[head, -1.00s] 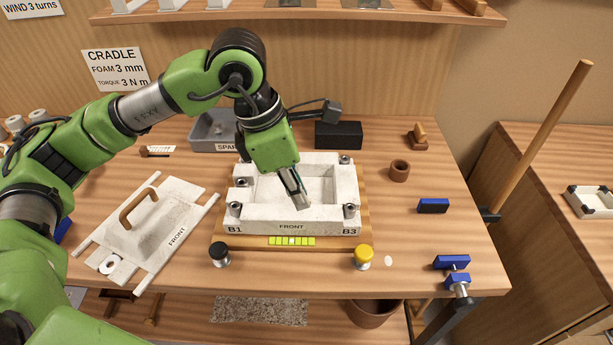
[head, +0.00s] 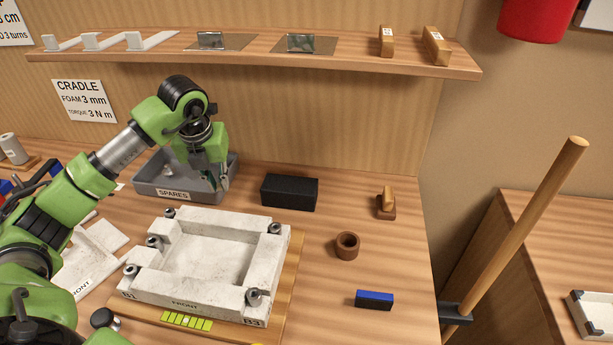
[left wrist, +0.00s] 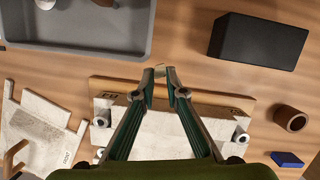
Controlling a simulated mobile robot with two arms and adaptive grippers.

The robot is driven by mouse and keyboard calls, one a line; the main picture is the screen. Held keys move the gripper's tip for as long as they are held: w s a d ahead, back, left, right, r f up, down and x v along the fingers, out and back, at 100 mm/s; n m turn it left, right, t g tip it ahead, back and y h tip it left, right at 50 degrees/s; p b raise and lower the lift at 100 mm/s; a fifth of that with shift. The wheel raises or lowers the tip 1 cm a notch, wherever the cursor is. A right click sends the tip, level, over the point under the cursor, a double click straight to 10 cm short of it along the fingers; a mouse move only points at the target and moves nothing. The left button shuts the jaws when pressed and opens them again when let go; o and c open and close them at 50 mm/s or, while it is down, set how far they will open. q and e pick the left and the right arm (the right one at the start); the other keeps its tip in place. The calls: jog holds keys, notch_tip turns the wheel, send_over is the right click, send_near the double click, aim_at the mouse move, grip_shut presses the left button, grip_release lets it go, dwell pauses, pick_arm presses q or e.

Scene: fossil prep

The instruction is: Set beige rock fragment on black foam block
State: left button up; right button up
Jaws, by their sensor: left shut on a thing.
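My left gripper (head: 222,184) is beside the right wall of the grey SPARES tray in the head view. In the left wrist view its fingertips (left wrist: 166,74) are shut on a small beige rock fragment (left wrist: 160,69), mostly hidden between them. I cannot make the fragment out in the head view. The black foam block (head: 290,192) lies on the bench to the right of my gripper, apart from it. It also shows at the upper right of the left wrist view (left wrist: 258,42). My right gripper is not in view.
The grey SPARES tray (head: 172,194) stands left of the block. The white cradle frame (head: 185,291) with upright corner fittings is in front. A brown ring (head: 347,246), a wooden-handled tool (head: 386,204) and a blue block (head: 375,299) lie right. A shelf (head: 340,60) runs above.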

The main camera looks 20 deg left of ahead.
aim_at(289, 184)
pick_arm(q)
jog(key=w+d+p, duration=0.1)
jog(key=w+d, duration=0.1)
jog(key=d, duration=0.1)
jog(key=w+d+p, duration=0.2)
jog(key=d, duration=0.1)
jog(key=w+d+p, duration=0.1)
jog(key=w+d, duration=0.2)
jog(key=shift+d+r, duration=0.15)
jog(key=shift+d, duration=0.2)
jog(key=shift+w+d, duration=0.4)
jog(key=shift+d, duration=0.05)
jog(key=w+d+p, duration=0.2)
jog(key=d, duration=0.1)
jog(key=shift+w+d+f+p, duration=0.1)
jog(key=shift+f+p, duration=0.3)
jog(key=shift+f, duration=0.6)
jog(key=o, duration=0.8)
jog(key=shift+c, duration=0.2)
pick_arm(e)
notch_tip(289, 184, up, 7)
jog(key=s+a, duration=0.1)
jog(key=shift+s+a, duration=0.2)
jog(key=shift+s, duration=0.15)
